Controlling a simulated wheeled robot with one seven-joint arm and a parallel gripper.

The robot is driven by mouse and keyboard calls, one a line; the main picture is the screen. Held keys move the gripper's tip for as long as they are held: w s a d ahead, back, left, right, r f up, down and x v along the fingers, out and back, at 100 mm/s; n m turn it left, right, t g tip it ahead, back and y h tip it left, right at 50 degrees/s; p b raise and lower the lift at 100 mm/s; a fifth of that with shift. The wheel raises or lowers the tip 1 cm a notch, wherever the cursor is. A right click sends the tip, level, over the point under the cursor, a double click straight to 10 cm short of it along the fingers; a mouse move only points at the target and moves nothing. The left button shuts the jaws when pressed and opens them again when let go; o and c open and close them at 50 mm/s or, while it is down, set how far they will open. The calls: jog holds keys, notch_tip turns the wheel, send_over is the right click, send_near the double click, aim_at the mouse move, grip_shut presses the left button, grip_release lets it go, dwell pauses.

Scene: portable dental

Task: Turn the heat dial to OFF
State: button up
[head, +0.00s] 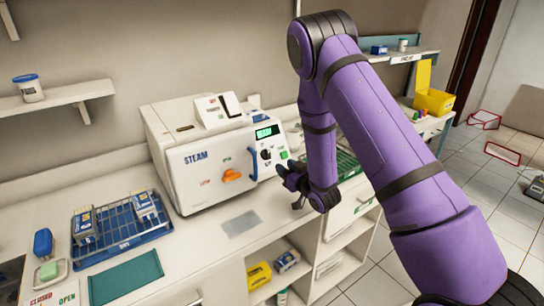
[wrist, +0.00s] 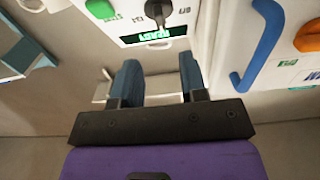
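The heat dial is a small dark knob (head: 266,154) on the front panel of a white steam sterilizer (head: 208,175), below a lit green display (head: 267,132). In the wrist view the dark knob (wrist: 158,11) shows at the top edge, partly cut off, with the display (wrist: 152,35) reading READY upside down. My gripper (head: 288,178) is just in front of the panel's lower right part. In the wrist view my gripper (wrist: 160,75) is open, its two blue-grey fingers apart and empty, clear of the knob.
A green button (head: 283,154) sits beside the dial. A blue door handle (head: 253,164) and orange latch (head: 231,175) are left of it. A blue wire rack (head: 122,236) with packs and a green cloth (head: 125,278) lie on the counter. A grey sheet (head: 241,223) lies before the sterilizer.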

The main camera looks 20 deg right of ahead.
aim_at(269, 154)
jog(key=x, duration=0.8)
jog(key=shift+w+a, duration=0.1)
jog(key=shift+w, duration=0.2)
grip_shut()
